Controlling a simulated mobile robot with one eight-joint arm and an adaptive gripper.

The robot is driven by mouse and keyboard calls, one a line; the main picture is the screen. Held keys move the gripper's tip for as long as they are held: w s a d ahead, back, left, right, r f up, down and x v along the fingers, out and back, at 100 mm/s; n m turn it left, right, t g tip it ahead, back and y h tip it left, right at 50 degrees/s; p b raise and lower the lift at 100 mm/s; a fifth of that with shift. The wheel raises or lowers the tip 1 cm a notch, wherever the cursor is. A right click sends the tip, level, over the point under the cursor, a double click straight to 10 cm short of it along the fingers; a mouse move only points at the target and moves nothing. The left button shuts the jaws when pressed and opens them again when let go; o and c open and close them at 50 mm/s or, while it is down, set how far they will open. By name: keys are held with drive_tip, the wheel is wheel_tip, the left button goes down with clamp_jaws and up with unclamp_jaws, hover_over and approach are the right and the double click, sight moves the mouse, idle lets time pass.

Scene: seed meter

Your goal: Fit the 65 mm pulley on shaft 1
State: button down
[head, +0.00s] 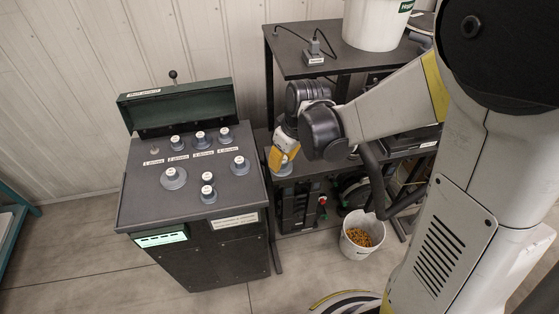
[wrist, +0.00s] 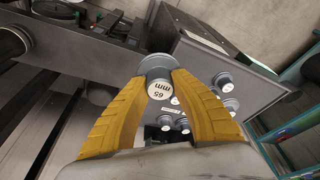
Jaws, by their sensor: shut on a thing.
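My gripper (head: 280,160) with yellow fingers is shut on the 65 mm pulley (wrist: 158,90), a grey stepped disc with a white hub cap printed "65 mm". Its rim also shows beneath the fingers in the head view (head: 284,169). My gripper is right of the dark cabinet (head: 133,212), clear of its top. At the back left of that top is a small bare stub (head: 154,151), behind the leftmost small label; the label's text is hard to read. Right of it, pulleys (head: 200,138) stand in the same row behind more labels.
More pulleys sit on the cabinet top, including a wide one (head: 173,178) and one at right (head: 240,166). A green raised lid (head: 180,107) stands behind. A dark shelf rack (head: 285,66) and a bucket of grain (head: 360,242) are at right.

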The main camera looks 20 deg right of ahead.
drive_tip(key=shift+r+p, duration=0.95)
drive_tip(key=shift+r, duration=0.5)
